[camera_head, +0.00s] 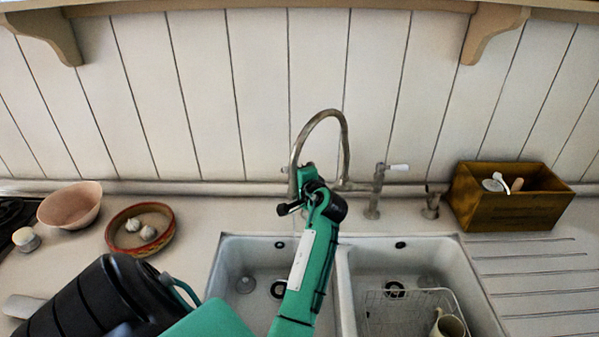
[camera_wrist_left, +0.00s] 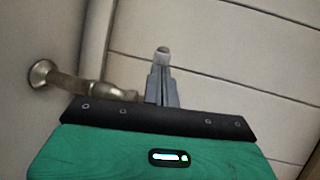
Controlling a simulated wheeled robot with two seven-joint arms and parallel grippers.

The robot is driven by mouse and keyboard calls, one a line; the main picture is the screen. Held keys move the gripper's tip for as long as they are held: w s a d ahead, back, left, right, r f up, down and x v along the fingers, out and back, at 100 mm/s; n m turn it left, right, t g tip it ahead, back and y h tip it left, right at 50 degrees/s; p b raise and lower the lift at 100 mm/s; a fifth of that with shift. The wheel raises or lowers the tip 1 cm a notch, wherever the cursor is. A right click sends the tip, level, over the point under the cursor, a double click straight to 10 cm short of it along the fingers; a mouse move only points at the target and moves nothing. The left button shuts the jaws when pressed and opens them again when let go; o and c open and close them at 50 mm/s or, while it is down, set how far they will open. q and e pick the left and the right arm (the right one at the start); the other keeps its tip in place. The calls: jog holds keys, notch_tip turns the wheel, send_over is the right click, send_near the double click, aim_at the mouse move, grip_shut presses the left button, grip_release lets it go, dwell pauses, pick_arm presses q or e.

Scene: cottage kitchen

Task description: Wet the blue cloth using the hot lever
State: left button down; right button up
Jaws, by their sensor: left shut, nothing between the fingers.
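My left gripper (camera_head: 308,178) is at the left foot of the metal tap (camera_head: 345,130) behind the double sink (camera_head: 222,270). Its fingers are shut and empty in the left wrist view (camera_wrist_left: 163,58), with a metal fitting (camera_wrist_left: 62,80) to their left. Whether the fingers touch the tap I cannot tell. A lever with a white handle (camera_head: 398,167) stands right of the tap. Any lever on the left side is hidden behind my gripper. I see no blue cloth; my arm covers part of the left basin. My right gripper is out of view.
A wire rack (camera_head: 408,305) and a cream jug (camera_head: 447,325) are in the right basin. A wooden box (camera_head: 510,208) stands right on the counter. A red-rimmed bowl with garlic (camera_head: 115,238) and a pink bowl (camera_head: 70,206) stand left. The ribbed drainer at right is clear.

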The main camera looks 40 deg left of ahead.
pick_arm(q)
jog(key=shift+a, duration=0.85)
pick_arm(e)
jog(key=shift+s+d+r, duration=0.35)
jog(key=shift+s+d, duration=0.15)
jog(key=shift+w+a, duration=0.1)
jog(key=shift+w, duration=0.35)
pick_arm(q)
jog(key=shift+p, duration=0.4)
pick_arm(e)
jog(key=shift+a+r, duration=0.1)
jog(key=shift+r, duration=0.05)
